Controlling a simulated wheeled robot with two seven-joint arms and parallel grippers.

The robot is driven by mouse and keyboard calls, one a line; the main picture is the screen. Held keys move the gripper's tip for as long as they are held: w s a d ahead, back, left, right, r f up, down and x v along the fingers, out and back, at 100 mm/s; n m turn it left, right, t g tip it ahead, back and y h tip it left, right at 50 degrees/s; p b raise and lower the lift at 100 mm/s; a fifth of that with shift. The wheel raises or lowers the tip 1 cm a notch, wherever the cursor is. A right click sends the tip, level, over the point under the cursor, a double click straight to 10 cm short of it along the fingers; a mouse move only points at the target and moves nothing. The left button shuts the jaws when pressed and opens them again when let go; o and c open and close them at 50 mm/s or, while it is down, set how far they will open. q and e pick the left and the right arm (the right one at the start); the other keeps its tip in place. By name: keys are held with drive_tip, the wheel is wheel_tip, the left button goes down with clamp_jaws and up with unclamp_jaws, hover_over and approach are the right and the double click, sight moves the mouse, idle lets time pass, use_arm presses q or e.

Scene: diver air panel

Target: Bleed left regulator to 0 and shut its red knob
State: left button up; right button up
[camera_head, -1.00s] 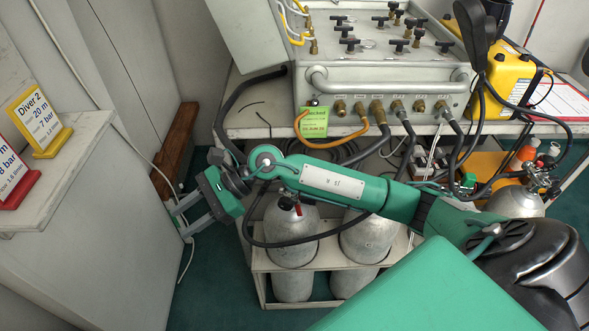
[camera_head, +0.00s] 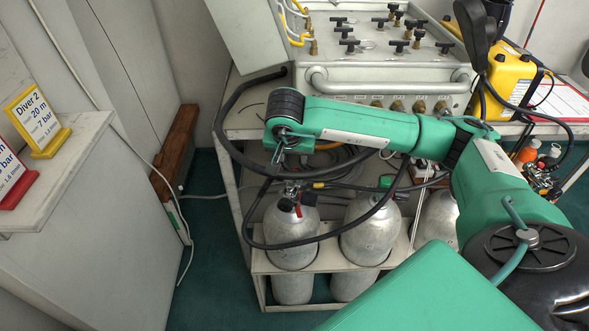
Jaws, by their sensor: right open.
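The left cylinder (camera_head: 291,235) stands upright in a low rack under the bench. A small red part (camera_head: 298,211), likely the red knob, shows at its top, among dark fittings of the left regulator (camera_head: 290,192). Any gauge reading is too small to tell. My right arm crosses above from the right. Its wrist and right gripper (camera_head: 281,149) are above the left cylinder's valve, apart from it in the picture. The gripper is open and empty; its fingers are mostly hidden. My left gripper is not in view.
A second cylinder (camera_head: 370,230) stands beside it, with a green part (camera_head: 385,182) near its top. Black hoses (camera_head: 248,205) loop around the cylinders. The air panel (camera_head: 385,70) sits on the bench above. A cabinet (camera_head: 95,215) stands at left, with open floor between.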

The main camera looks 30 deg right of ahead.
sight(295, 172)
drive_tip(key=x, duration=0.9)
drive_tip(key=shift+s, duration=0.1)
clamp_jaws()
